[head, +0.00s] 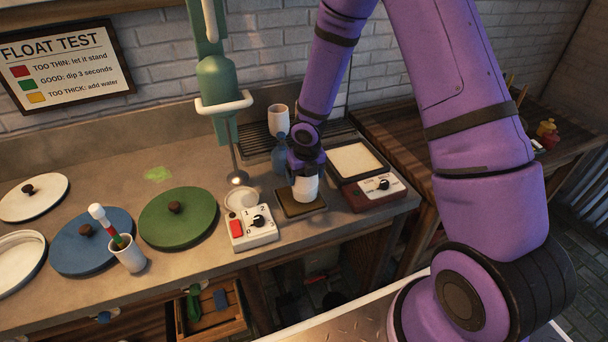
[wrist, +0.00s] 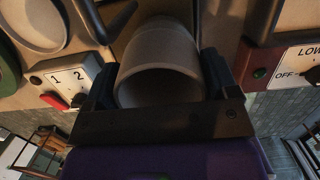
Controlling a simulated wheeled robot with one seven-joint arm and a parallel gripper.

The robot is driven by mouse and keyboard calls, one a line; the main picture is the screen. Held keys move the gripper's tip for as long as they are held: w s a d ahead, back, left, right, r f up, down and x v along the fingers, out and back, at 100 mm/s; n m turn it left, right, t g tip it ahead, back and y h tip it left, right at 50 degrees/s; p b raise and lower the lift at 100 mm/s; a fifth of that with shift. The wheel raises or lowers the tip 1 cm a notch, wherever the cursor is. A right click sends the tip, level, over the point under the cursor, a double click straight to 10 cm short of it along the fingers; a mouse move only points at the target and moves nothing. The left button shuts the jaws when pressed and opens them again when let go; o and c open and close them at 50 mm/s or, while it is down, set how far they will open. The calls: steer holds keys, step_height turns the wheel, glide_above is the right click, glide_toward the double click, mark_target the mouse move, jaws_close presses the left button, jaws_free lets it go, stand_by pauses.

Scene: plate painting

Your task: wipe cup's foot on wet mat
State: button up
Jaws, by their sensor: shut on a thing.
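A pale cup (head: 306,189) is held in my gripper (head: 307,173) over the dark square mat (head: 288,208) on the counter. My gripper is shut on the cup; in the wrist view the cup (wrist: 160,60) sits between the two dark fingers with its open mouth towards the camera. In the head view the cup's lower end is at the mat's surface or just above it; I cannot tell whether they touch. The cup's foot is hidden in the wrist view.
A switch box (head: 252,229) stands left of the mat, and a red-brown heater box (head: 374,190) stands right. A blue bottle (head: 280,154) and another pale cup (head: 278,119) are behind. Lids, including a green one (head: 178,216), lie left.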

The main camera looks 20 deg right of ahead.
steer(key=shift+a, duration=0.1)
steer(key=shift+a+f, duration=0.15)
steer(key=shift+a, duration=1.35)
steer(key=shift+d, duration=0.1)
steer(key=shift+d, duration=1.45)
steer(key=shift+a, duration=0.15)
steer(key=shift+a, duration=1.45)
steer(key=shift+s, duration=0.1)
